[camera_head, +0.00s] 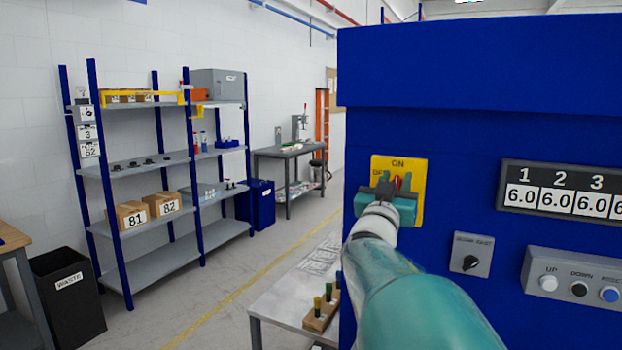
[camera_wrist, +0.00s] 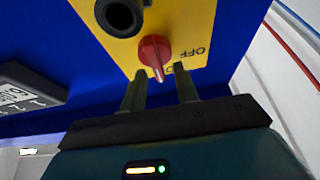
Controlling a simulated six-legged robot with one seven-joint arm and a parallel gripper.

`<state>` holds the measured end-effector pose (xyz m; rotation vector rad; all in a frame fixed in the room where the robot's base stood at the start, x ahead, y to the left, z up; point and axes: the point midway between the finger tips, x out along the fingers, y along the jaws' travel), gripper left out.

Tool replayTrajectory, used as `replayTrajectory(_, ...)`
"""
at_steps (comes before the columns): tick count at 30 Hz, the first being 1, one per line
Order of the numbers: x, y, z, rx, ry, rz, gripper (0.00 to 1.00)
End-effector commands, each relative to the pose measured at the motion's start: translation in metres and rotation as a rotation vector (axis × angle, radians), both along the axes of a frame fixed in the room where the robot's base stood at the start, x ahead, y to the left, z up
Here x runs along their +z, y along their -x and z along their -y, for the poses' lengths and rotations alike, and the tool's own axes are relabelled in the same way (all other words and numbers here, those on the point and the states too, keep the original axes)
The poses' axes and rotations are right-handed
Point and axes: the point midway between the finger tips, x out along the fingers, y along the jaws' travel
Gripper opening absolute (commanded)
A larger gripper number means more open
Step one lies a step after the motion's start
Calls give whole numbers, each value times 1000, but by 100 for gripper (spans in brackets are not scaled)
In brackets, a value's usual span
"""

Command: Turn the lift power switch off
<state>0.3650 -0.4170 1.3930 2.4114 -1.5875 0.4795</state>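The switch is a red knob (camera_head: 398,183) on a yellow plate (camera_head: 418,168) on the front of the blue machine. ON is printed at the plate's top; OFF at its left is partly covered. In the wrist view, which looks upside down, the red knob (camera_wrist: 154,50) has a pale pointer line aimed roughly toward the partly hidden ON label. My gripper (camera_head: 390,186) is in front of the plate, covering its lower part. In the wrist view my gripper (camera_wrist: 160,73) is open, its fingers either side of the knob's pointer end. I cannot tell whether they touch it.
A black round part (camera_wrist: 120,15) sits on the plate beside the knob. To the right are a small black selector (camera_head: 470,262), a counter display (camera_head: 565,190) and a button box (camera_head: 585,282). A low table (camera_head: 285,300) with a wooden block stands left of the machine.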

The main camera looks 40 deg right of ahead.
Motion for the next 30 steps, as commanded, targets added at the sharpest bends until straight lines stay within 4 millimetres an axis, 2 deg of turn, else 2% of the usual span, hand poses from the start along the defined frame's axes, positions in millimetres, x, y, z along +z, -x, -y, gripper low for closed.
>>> replayTrajectory(9, 0, 1, -2, 0, 0, 0, 31)
replayTrajectory(14, 0, 1, -2, 0, 0, 0, 1)
replayTrajectory(15, 0, 1, -2, 0, 0, 0, 0)
replayTrajectory(30, 0, -1, -1, 0, 31, -75, 0)
